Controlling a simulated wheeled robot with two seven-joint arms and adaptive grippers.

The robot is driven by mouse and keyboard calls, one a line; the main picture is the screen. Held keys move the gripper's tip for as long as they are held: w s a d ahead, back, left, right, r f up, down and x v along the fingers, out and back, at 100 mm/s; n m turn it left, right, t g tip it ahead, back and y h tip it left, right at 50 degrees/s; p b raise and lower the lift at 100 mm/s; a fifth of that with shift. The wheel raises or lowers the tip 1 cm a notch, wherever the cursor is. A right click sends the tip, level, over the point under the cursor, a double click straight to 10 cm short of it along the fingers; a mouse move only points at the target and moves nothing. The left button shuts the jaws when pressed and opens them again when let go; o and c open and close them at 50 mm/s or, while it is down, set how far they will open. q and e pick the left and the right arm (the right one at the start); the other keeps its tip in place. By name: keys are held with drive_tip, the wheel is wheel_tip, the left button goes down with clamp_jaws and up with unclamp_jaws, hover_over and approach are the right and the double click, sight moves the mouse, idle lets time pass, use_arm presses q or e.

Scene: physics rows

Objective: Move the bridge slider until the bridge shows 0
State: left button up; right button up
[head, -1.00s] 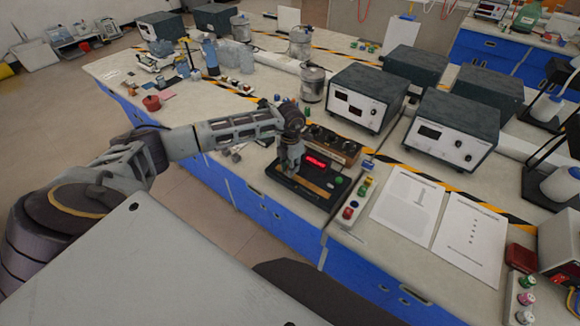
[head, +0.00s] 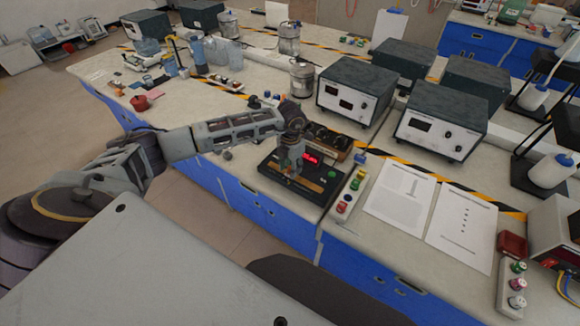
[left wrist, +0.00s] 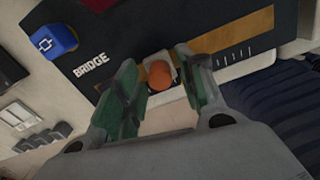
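The bridge (head: 268,174) is a dark flat box with a red lit display (head: 311,158); its digits are too small to read. A tan scale strip runs along its front part. My left gripper (head: 291,174) is over the bridge, pointing down. In the left wrist view, its green-padded fingers (left wrist: 160,90) stand apart on either side of the knob, with small gaps visible. My right gripper is not in view.
A box with dark knobs (head: 333,139) stands just behind the bridge. A strip of coloured buttons (head: 350,192) is close on its right, with paper sheets (head: 400,200) beyond. Grey instruments (head: 355,88) stand behind.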

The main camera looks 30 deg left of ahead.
use_arm(q)
drive_tip(key=shift+r, duration=0.1)
idle(0.3)
wheel_tip(320, 180, up, 12)
idle(0.7)
drive_tip(key=shift+d, duration=0.1)
idle(0.4)
